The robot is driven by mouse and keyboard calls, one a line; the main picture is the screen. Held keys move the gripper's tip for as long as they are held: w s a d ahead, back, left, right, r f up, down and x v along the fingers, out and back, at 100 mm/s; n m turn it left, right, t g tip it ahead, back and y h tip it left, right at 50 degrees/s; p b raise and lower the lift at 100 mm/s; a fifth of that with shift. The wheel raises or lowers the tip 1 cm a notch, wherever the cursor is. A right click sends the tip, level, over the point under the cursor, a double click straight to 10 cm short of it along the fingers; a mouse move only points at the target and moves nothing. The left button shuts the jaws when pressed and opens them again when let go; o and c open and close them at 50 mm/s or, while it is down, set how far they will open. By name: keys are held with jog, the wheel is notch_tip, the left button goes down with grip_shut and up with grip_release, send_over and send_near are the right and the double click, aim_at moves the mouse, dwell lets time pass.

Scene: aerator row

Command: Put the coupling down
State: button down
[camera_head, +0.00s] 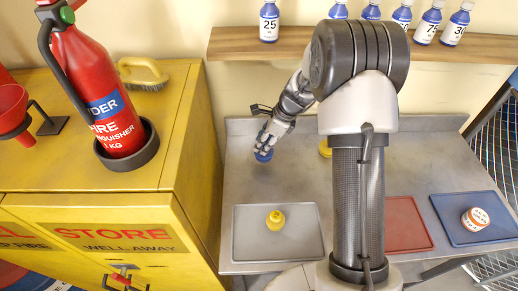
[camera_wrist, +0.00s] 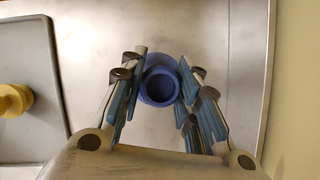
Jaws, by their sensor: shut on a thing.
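A blue round coupling (camera_head: 263,155) with a hollow centre is between the fingers of my gripper (camera_head: 267,142), at the back left of the grey metal bench. In the wrist view the coupling (camera_wrist: 160,87) shows its open end toward the camera, with the fingers (camera_wrist: 158,92) closed on it from both sides. I cannot tell whether its lower end touches the bench top.
A grey tray (camera_head: 248,248) holding a yellow fitting (camera_head: 275,219) lies in front. Another yellow piece (camera_head: 325,148) is partly behind my arm. A red tray (camera_head: 402,224) and a blue tray (camera_head: 458,231) with a labelled round container (camera_head: 475,219) lie right. A yellow cabinet (camera_head: 187,140) stands left.

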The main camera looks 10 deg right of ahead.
aim_at(261, 159)
jog(key=shift+w+a, duration=0.15)
jog(key=shift+a, duration=0.1)
jog(key=b+x, duration=0.1)
jog(key=x, duration=0.2)
jog(key=shift+f+b, duration=0.1)
jog(key=shift+b, duration=0.2)
jog(key=shift+f, duration=0.2)
jog(key=shift+f, duration=0.2)
jog(key=c, duration=1.2)
grip_release()
jog(key=shift+r, duration=0.15)
